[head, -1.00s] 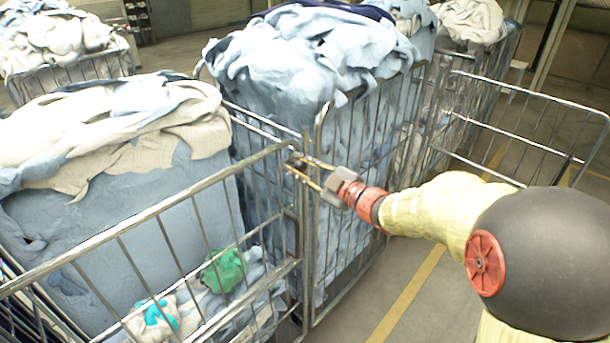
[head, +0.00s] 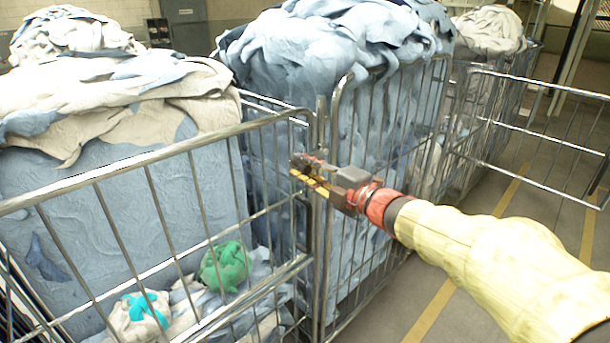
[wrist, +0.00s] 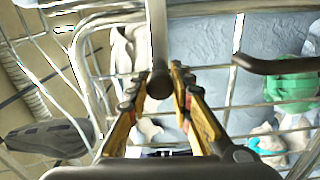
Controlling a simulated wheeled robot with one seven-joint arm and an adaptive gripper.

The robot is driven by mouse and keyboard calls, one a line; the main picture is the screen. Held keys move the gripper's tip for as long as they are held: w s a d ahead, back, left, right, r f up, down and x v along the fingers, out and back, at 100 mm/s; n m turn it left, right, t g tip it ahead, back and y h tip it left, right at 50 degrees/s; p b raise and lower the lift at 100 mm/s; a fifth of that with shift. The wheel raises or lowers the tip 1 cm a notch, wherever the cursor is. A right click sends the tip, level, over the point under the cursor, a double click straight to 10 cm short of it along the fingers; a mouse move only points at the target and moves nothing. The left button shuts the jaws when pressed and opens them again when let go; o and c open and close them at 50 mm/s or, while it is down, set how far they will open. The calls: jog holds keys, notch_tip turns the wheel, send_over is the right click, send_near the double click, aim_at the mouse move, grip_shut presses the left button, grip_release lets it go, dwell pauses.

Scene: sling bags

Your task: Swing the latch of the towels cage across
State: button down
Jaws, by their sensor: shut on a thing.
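The towels cage (head: 152,155) fills the left of the head view, a wire cage heaped with white and blue cloth. Its front gate ends at an upright near the middle. My gripper (head: 308,172) is at that upright, coming from the right. In the wrist view its yellow and dark fingers (wrist: 162,85) close around the dark rounded end of a bar, which I take to be the latch (wrist: 159,82). The fingers hide much of the latch in the head view, so its exact angle is hard to tell.
A second cage (head: 385,170) of blue cloth stands close behind and right. An open wire gate (head: 545,140) juts out at the far right. A green bundle (head: 225,266) lies low inside the towels cage. Floor with yellow lines is clear at the lower right.

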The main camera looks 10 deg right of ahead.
jog(key=shift+f+n+b, duration=0.4)
jog(key=shift+f+b, duration=0.1)
jog(key=shift+b, duration=0.05)
jog(key=c, duration=1.6)
grip_release()
jog(key=shift+o, duration=0.2)
jog(key=shift+r, duration=0.1)
jog(key=v, duration=1.2)
